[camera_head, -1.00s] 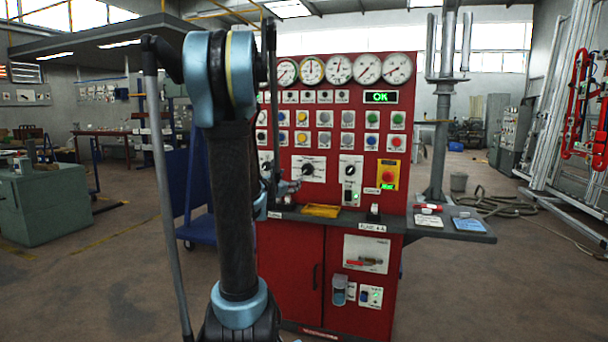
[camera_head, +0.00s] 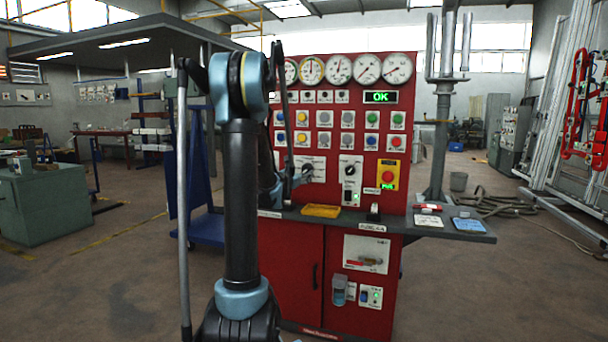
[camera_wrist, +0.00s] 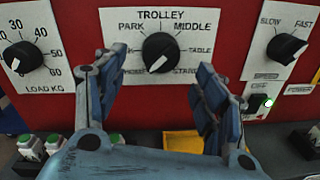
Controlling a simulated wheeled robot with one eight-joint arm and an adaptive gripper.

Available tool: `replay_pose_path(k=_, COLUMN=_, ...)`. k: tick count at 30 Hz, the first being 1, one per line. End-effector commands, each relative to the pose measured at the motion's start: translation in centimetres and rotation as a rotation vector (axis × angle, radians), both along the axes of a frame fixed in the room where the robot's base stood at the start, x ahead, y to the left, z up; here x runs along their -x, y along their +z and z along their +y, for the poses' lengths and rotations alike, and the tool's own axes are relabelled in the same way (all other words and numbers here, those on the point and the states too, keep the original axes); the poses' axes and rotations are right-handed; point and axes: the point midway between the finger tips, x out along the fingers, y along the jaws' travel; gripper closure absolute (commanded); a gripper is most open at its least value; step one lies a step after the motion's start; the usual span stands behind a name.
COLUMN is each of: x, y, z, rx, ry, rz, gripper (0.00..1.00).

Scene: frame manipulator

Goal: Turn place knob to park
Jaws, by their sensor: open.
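The place knob is a black round dial (camera_wrist: 160,52) on a white TROLLEY plate (camera_wrist: 187,15) in the wrist view. PARK is printed at its upper left, MIDDLE at its upper right and TABLE at its right; the lower labels are partly hidden by my fingers. The knob's pale mark appears to point to the lower left. My gripper (camera_wrist: 161,62) is open, with one blue finger on each side of the knob and no clear contact. In the head view my gripper (camera_head: 301,178) is in front of the red panel and partly covers the TROLLEY plate.
A LOAD KG dial (camera_wrist: 22,57) is left of the knob, and a SLOW/FAST dial (camera_wrist: 286,48) with a green-lit switch (camera_wrist: 262,103) is right. A yellow tray (camera_head: 321,211) lies on the ledge below. A red emergency button (camera_head: 388,176) is farther right.

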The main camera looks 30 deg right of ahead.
Motion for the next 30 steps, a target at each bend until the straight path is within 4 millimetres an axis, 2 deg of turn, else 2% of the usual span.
replay_pose_path(k=3, x=-1.2, y=0.0, z=-1.7, rx=0.0, ry=-0.002, rz=0.0, gripper=0.35)
replay_pose_path(k=10, x=-3.0, y=0.0, z=-3.9, rx=0.0, ry=0.0, rz=0.0, gripper=0.35)
replay_pose_path(k=23, x=-3.5, y=0.0, z=-4.6, rx=0.0, ry=0.0, rz=0.0, gripper=0.35)
replay_pose_path(k=24, x=-3.5, y=0.0, z=-4.6, rx=0.0, ry=0.0, rz=0.0, gripper=0.38)
replay_pose_path(k=30, x=-3.5, y=0.0, z=-4.6, rx=0.0, ry=0.0, rz=0.0, gripper=0.8)
